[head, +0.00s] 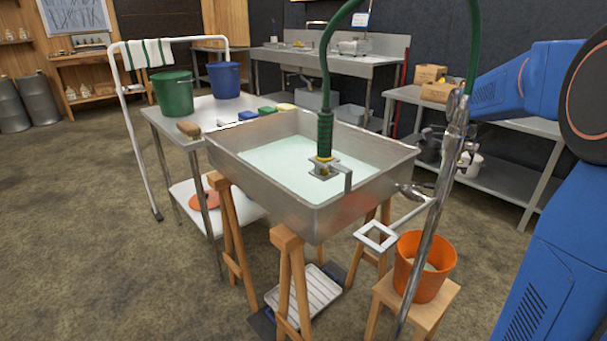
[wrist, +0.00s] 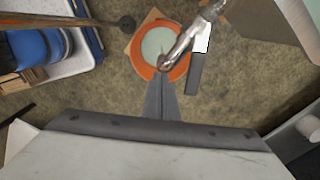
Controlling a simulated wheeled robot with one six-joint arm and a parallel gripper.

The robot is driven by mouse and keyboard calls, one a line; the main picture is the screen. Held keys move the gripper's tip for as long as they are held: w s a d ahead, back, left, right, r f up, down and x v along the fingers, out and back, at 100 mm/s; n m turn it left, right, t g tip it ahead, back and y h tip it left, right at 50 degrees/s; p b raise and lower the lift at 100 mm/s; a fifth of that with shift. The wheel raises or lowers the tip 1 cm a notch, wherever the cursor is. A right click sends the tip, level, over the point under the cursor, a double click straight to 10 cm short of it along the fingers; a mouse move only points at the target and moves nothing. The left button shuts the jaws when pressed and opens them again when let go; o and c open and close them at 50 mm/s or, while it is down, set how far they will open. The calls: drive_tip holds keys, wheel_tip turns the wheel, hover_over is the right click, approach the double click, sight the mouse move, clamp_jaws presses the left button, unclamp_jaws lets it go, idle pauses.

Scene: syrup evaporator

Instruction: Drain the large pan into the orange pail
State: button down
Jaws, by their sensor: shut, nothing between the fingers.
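The large metal pan (head: 372,168) holds pale greenish liquid and rests on wooden trestles in the head view. The orange pail (head: 408,272) stands on a small wooden stool below the pan's right corner. In the wrist view the pail (wrist: 141,66) shows a pale surface inside, with a metal pipe (wrist: 187,40) crossing over it. A white square frame (head: 361,236) on a rod shows beside the pail. My gripper (wrist: 162,117) is shut and empty, its fingers pointing toward the pail from above. I cannot make out the fingers clearly in the head view.
A tall metal pipe (head: 432,225) stands in front of the pail. A green hose with a nozzle (head: 325,135) hangs over the pan. A side table with green (head: 173,95) and blue (head: 224,80) buckets stands left. Shelves stand right.

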idle(0.4)
drive_tip(key=shift+w+d, duration=0.75)
drive_tip(key=shift+w, duration=0.05)
drive_tip(key=shift+w+d, duration=0.55)
drive_tip(key=shift+w, duration=0.45)
